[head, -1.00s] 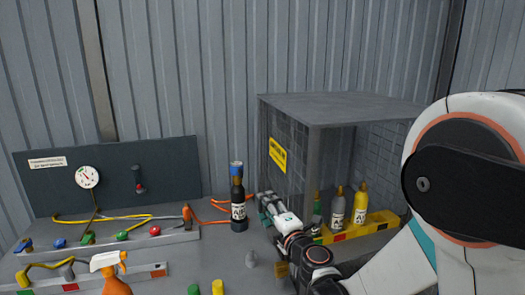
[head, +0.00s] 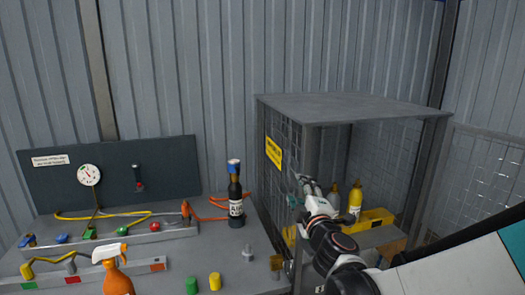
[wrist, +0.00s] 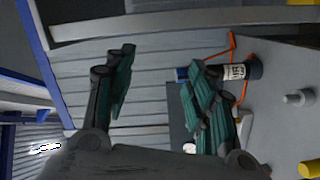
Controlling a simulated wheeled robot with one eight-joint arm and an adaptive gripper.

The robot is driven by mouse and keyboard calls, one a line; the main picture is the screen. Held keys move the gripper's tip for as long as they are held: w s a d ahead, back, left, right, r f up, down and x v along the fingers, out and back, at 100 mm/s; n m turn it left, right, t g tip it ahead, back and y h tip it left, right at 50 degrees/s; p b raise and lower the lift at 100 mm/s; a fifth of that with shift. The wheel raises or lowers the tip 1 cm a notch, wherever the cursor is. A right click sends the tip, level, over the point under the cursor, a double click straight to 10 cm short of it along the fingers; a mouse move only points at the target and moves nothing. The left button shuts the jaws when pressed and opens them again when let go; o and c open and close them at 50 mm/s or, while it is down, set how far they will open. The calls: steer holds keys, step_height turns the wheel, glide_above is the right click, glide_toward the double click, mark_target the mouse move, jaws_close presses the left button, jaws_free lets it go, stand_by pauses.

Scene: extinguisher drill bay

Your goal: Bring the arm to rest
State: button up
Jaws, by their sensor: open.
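My gripper (head: 303,190) is in front of the cage's open front side in the head view, held above the bench's right end. In the wrist view its two green-padded fingers (wrist: 160,95) are spread apart with nothing between them. A black bottle with a blue cap and white label (head: 236,195) stands upright on the bench, left of my gripper and apart from it. The bottle also shows in the wrist view (wrist: 240,71), beyond the right-hand finger, which partly overlaps its surroundings.
A grey mesh cage (head: 350,108) stands right, holding yellow-topped bottles (head: 355,200) by a yellow rack (head: 376,219). A gauge board (head: 110,170), hoses, an orange spray bottle (head: 115,275) and yellow (head: 215,282) and green (head: 191,286) cylinders are at left.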

steer(key=s+d+m+g+h, duration=0.5)
steer(key=s+d+m, duration=0.6)
steer(key=s+d, duration=0.15)
steer(key=s+a+f+m+g+y, duration=0.1)
steer(key=s+f, duration=0.3)
steer(key=s, duration=0.5)
steer(key=s+a+f+m+g+y, duration=0.1)
steer(key=s+a+f+m+g, duration=0.1)
steer(key=s, duration=0.7)
step_height(320, 180, down, 2)
steer(key=m+g, duration=0.1)
steer(key=g, duration=0.1)
steer(key=shift+s+f+m+g+y, duration=0.15)
steer(key=shift+m+g+y, duration=0.15)
steer(key=shift+m+y, duration=0.1)
steer(key=shift+a, duration=0.1)
